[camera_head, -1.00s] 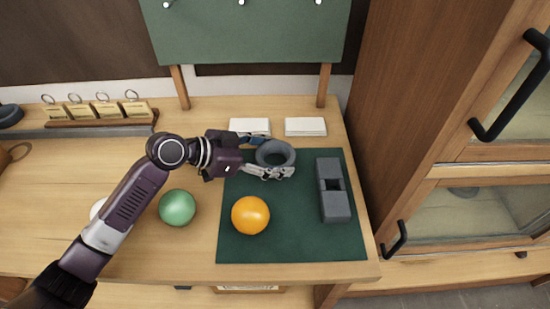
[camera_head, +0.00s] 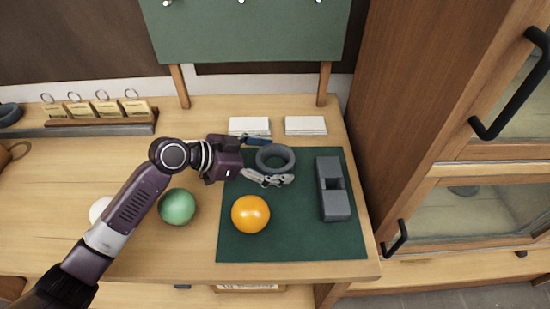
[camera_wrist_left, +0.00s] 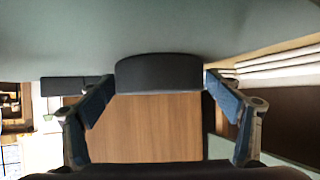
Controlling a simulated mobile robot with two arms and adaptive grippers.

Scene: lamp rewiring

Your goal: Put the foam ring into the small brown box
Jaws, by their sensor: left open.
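The foam ring (camera_head: 275,158) is a dark grey ring on the green mat (camera_head: 290,245), near its back edge. My left gripper (camera_head: 279,160) is open, with one finger behind the ring and one in front of it. In the left wrist view the ring (camera_wrist_left: 158,73) shows as a dark band between the spread fingertips; whether they touch it I cannot tell. A brown box front with a label (camera_head: 248,288) shows partly below the table's front edge; I cannot tell whether it is the small brown box. My right gripper is not in view.
An orange ball (camera_head: 250,214) and a grey block with a notch (camera_head: 333,190) are on the mat. A green ball (camera_head: 177,207) is left of it. Two white pads (camera_head: 305,126) lie behind. A wooden cabinet (camera_head: 395,90) stands close on the right.

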